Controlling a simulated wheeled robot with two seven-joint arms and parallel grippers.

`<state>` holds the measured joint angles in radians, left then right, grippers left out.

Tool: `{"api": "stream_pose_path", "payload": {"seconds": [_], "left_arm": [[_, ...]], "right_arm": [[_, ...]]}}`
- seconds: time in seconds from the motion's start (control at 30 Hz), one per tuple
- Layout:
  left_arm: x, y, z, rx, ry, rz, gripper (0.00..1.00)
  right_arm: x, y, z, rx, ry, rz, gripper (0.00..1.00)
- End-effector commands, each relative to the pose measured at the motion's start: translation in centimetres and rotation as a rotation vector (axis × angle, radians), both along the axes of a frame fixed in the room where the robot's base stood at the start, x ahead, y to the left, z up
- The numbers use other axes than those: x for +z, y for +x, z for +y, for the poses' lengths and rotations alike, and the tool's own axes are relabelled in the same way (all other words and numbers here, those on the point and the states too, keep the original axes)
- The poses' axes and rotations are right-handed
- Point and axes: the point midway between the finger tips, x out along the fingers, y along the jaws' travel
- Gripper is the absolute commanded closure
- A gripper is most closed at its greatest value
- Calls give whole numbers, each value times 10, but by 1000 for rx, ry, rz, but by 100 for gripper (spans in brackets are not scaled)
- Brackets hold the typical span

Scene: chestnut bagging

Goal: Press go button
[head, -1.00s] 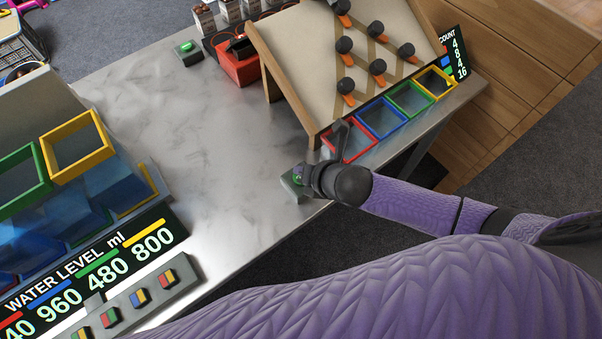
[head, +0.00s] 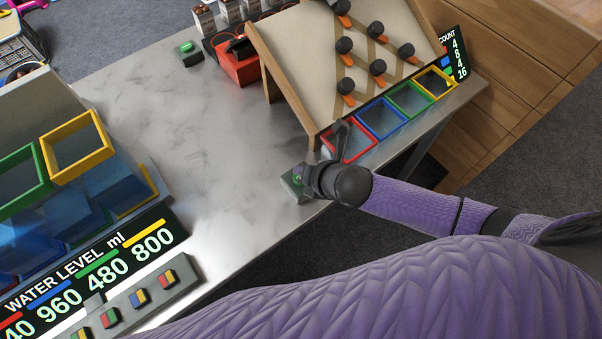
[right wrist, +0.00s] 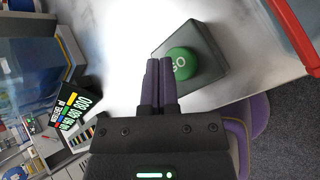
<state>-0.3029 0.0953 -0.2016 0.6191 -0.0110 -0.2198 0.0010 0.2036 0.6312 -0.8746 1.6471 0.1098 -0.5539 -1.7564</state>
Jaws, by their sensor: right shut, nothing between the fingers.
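The go button is a green round cap on a dark square box at the table's front edge. In the right wrist view the green cap (right wrist: 181,64) shows part of its white lettering, and its box (right wrist: 206,55) lies around it. In the head view the button box (head: 291,184) is partly hidden by my right gripper (head: 303,178). In the right wrist view the shut, empty fingers (right wrist: 158,64) overlap the left edge of the cap in the picture. I cannot tell whether they touch it. My left gripper is not in view.
Right of the button, a sloped board (head: 345,70) with pegs stands behind red, blue, green and yellow bins (head: 369,131). A second green button (head: 187,47) sits at the back beside a red box (head: 238,66). A water level panel (head: 95,262) is at lower left. The middle tabletop is clear.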

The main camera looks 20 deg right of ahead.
Motion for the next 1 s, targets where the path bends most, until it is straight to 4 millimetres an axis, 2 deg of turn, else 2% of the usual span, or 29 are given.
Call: {"api": "stream_pose_path", "payload": {"seconds": [1.0], "left_arm": [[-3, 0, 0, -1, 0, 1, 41]], "right_arm": [[-8, 0, 0, 0, 0, 0, 100]]}}
